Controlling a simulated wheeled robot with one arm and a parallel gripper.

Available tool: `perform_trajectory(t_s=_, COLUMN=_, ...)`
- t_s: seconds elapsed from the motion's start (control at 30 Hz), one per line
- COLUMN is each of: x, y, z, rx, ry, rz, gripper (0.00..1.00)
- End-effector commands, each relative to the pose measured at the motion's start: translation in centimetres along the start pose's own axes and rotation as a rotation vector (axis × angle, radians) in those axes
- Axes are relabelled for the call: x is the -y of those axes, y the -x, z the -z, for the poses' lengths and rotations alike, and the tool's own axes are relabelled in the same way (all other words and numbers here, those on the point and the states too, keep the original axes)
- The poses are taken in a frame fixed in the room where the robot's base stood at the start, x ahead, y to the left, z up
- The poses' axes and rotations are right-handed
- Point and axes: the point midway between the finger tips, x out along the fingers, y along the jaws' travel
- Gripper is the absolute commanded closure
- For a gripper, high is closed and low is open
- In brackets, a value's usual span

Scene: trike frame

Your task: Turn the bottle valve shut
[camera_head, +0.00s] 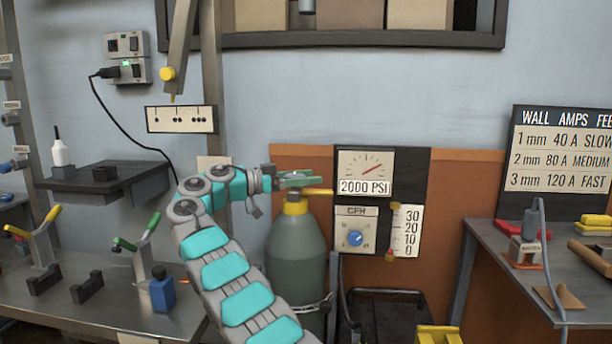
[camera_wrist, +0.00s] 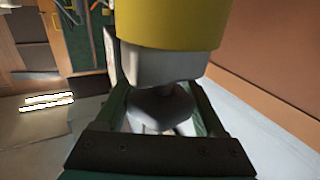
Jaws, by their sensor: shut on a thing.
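The gas bottle (camera_head: 296,255) is a grey-green cylinder standing upright against the orange panel. A yellow collar (camera_head: 296,207) sits at its neck, with the valve on top. My gripper (camera_head: 297,179) reaches in from the left at the valve's height, its green fingers over the top of the bottle. In the wrist view, the grey valve (camera_wrist: 160,100) sits between the two fingers of my gripper (camera_wrist: 162,108), below a pale block and the yellow collar (camera_wrist: 170,25). The gripper is shut on the valve. The fingers hide part of the valve in the head view.
A gauge (camera_head: 365,170) reading 2000 PSI and a flow panel (camera_head: 356,230) stand just right of the bottle. A yellow fitting (camera_head: 318,192) runs from the valve towards them. Workbenches stand left (camera_head: 120,308) and right (camera_head: 510,265), both holding tools.

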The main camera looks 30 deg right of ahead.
Motion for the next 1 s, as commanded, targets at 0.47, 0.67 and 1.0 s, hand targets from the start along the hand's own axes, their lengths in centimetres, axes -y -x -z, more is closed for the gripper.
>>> perform_trajectory(t_s=0.47, x=0.03, y=0.13, z=0.29, rx=-0.004, ry=-0.001, rz=-0.030, gripper=0.84)
perform_trajectory(t_s=0.67, x=-0.01, y=0.19, z=0.31, rx=-0.004, ry=-0.002, rz=-0.041, gripper=0.84)
perform_trajectory(t_s=1.0, x=-0.10, y=0.19, z=0.40, rx=-0.003, ry=-0.004, rz=-0.056, gripper=0.84)
